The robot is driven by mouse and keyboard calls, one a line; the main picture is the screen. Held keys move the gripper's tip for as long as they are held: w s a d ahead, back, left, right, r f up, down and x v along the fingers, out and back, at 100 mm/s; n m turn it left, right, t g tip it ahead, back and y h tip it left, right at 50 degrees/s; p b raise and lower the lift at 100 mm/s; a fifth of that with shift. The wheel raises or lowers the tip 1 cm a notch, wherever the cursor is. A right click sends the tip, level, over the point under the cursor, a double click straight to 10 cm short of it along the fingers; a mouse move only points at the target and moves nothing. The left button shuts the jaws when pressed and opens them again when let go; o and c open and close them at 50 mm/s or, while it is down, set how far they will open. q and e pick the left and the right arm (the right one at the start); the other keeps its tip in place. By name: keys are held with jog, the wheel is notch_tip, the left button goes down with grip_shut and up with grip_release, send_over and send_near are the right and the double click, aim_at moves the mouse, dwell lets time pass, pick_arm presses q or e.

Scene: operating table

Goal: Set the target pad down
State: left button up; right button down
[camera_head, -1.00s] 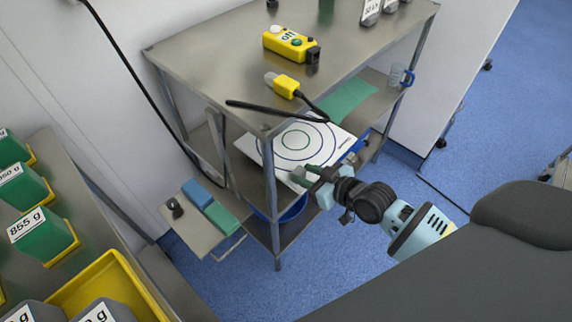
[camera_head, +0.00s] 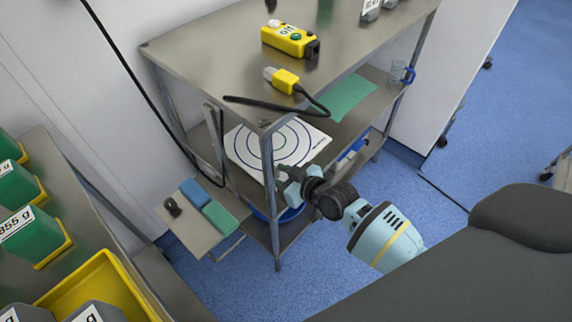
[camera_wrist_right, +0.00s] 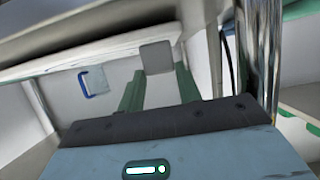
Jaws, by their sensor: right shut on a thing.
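The target pad (camera_head: 309,139) is a white square board with dark concentric rings. In the head view it is between the trolley's top and the shelf below, partly hidden by a front leg. My right gripper (camera_head: 286,182) is shut on the pad's near edge, by that leg. In the right wrist view the gripper's green fingers (camera_wrist_right: 158,82) point up towards a pale slab edge, likely the pad. I cannot tell whether the pad touches the shelf. My left gripper is not in view.
The metal trolley (camera_head: 205,52) carries a yellow control box (camera_head: 288,41) and a yellow plug with a black cable (camera_head: 283,80) on top. A green cloth (camera_head: 347,98) and a blue-handled jug (camera_head: 399,73) are on the shelf to the right. A blue tub (camera_head: 290,214) is below.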

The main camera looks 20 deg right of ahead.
jog(key=c, duration=1)
grip_release()
jog(key=shift+f, duration=0.15)
jog(key=shift+o, duration=0.2)
jog(key=shift+s, duration=0.15)
jog(key=shift+s+d+r, duration=0.15)
jog(key=shift+s+r, duration=0.1)
jog(key=p+v, duration=0.2)
jog(key=v, duration=0.9)
jog(key=shift+p, duration=0.4)
jog(key=shift+f, duration=0.1)
